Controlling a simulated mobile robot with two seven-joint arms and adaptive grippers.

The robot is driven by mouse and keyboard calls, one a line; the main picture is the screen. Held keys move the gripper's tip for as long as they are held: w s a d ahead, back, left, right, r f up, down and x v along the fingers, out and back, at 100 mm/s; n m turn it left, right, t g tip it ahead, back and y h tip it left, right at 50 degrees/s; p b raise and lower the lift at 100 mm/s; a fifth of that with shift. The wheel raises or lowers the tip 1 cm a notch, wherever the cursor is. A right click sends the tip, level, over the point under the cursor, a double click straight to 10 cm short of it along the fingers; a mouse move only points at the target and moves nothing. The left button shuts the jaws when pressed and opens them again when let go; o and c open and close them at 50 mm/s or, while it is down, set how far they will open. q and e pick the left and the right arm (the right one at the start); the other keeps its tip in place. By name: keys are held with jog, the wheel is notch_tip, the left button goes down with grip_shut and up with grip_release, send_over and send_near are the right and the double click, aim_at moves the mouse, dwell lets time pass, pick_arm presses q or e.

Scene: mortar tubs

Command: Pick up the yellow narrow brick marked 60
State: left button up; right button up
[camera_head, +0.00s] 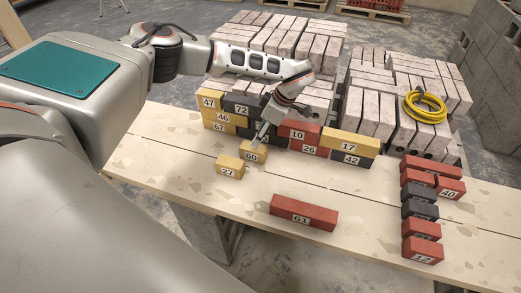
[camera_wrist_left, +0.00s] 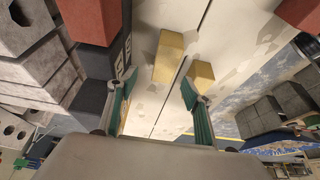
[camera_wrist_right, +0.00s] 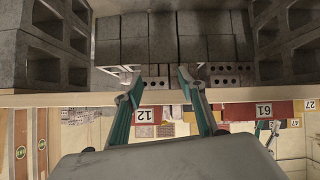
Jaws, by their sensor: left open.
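The yellow narrow brick marked 60 (camera_head: 252,152) lies on the pale table in front of the brick row. In the left wrist view it is the upper yellow brick (camera_wrist_left: 168,58), lying ahead of and between my finger lines. My left gripper (camera_head: 264,135) is just above it and close to it in the head view. The left wrist view shows my left gripper (camera_wrist_left: 158,90) with its fingers apart and nothing between them. My right gripper (camera_wrist_right: 158,82) shows only in the right wrist view, with its fingers apart and empty.
The yellow brick marked 27 (camera_head: 230,167) lies close to brick 60. Stacked yellow, dark and red bricks (camera_head: 305,133) stand just behind. A red brick marked 61 (camera_head: 303,212) lies in front. More bricks (camera_head: 422,226) line the right side. The table (camera_head: 345,185) between is clear.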

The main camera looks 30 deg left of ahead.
aim_at(253, 149)
pick_arm(q)
jog(key=shift+s+a+f, duration=0.15)
jog(key=shift+f, duration=0.35)
jog(key=shift+s+a+f, duration=0.25)
jog(key=shift+f, duration=0.35)
jog(key=x, duration=0.2)
jog(key=b+x, duration=0.1)
jog(key=x, duration=0.1)
jog(key=shift+s+d+f, duration=0.15)
jog(key=shift+s+d, duration=0.1)
jog(key=shift+d, duration=0.05)
jog(key=shift+a+f, duration=0.15)
jog(key=shift+f, duration=0.35)
jog(key=shift+w, duration=0.1)
pick_arm(e)
jog(key=shift+s+f, duration=0.2)
jog(key=shift+f, duration=0.15)
jog(key=shift+s+f, duration=0.15)
pick_arm(q)
jog(key=shift+f, duration=0.1)
pick_arm(e)
jog(key=shift+s+f, duration=0.15)
jog(key=shift+s, duration=0.1)
